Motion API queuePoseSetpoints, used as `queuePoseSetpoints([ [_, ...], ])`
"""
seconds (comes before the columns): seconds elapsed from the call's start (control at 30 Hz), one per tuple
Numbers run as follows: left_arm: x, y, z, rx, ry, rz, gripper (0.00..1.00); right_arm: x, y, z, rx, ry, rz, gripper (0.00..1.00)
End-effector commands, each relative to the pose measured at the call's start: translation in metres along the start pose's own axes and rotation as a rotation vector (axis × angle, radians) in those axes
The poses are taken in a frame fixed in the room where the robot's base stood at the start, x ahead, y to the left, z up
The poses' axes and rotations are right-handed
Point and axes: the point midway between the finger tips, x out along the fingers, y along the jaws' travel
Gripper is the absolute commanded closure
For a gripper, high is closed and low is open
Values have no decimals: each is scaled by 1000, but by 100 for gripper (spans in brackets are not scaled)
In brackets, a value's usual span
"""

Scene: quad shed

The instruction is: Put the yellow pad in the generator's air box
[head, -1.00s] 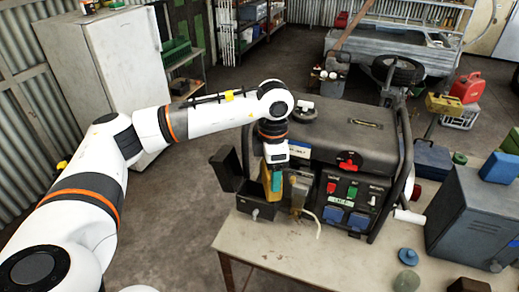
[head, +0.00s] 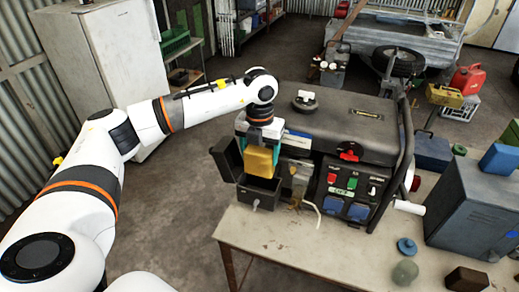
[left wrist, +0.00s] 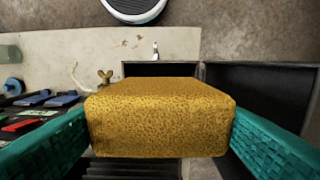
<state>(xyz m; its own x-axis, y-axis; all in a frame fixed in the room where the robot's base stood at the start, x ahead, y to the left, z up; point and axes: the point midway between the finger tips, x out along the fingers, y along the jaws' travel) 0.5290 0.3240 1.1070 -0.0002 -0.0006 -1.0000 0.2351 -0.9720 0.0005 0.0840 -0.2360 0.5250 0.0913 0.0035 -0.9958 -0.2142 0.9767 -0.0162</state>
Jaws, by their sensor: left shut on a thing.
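The yellow pad (head: 258,160) is a porous, mustard block held between the green fingers of my left gripper (head: 260,163). In the left wrist view the pad (left wrist: 160,118) fills the middle, with a green finger pressed to each side. The generator's air box (head: 257,195) is an open dark box at the generator's left end. Its lid (head: 226,158) stands open on the left. The pad is upright above the box opening; its lower edge seems near the rim. In the left wrist view the box's edge (left wrist: 160,69) shows just beyond the pad. My right gripper is not in view.
The dark generator (head: 347,140) stands on a pale table (head: 283,238), right of the air box. A brass wing nut (left wrist: 105,76) and a pale hose (head: 312,213) are beside the box. A blue-grey metal case (head: 470,212) stands at right. The table's front left is clear.

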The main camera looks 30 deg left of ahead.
Motion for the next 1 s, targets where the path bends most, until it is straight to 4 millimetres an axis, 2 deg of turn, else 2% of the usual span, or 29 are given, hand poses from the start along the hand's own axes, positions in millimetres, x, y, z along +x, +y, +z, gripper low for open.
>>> queuePoseSetpoints([
  [0.03, 7, 0, 0, 0, -1, -1, 49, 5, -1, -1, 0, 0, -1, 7],
  [0.6, 53, 0, 0, 1, 0, 0, 49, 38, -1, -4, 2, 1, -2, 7],
  [1.0, 61, 0, 0, 1, 0, 0, 49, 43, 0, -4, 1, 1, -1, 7],
])
